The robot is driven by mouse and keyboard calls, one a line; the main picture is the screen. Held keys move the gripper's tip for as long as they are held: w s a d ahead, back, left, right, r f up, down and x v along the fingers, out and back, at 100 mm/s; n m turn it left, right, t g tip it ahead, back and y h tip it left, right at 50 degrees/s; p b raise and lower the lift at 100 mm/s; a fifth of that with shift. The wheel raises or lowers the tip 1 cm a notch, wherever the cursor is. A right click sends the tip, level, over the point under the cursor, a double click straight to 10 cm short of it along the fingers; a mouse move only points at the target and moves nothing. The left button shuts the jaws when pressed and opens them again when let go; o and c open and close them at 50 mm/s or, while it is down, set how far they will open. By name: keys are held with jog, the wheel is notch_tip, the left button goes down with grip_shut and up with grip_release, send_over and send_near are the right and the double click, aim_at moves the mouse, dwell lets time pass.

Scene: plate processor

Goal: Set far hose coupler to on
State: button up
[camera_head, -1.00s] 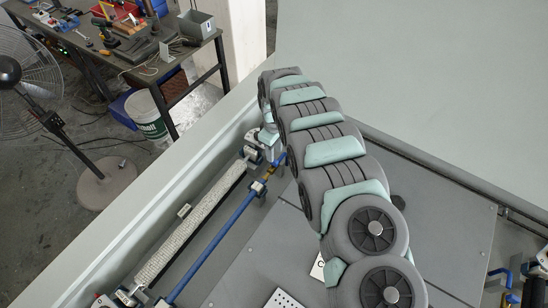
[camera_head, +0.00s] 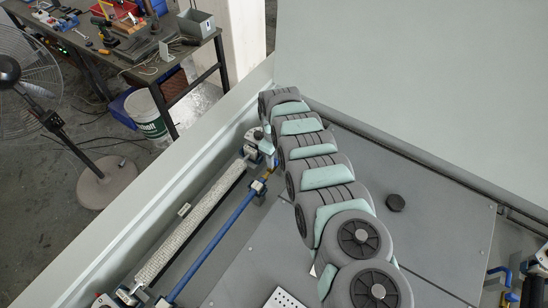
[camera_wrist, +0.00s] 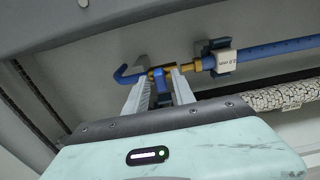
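The far hose coupler is a brass fitting (camera_wrist: 194,66) on a blue hose (camera_wrist: 262,53), at upper centre in the wrist view. A bent blue piece (camera_wrist: 128,77) sticks out at its left end. A short blue lever (camera_wrist: 160,80) stands at the brass part. My gripper (camera_wrist: 160,82) has its two pale fingers either side of this lever, with the fingers apart. I cannot tell whether either finger touches it.
A white braided hose (camera_head: 190,226) runs beside the blue hose, along the enclosure wall (camera_head: 130,240). A clamp labelled 2.0 mm (camera_wrist: 222,58) holds the blue hose. A black knob (camera_head: 395,202) sits on the grey floor panel. More blue fittings (camera_head: 500,272) are at the right edge.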

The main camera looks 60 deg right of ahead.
grip_shut()
dwell(1.2)
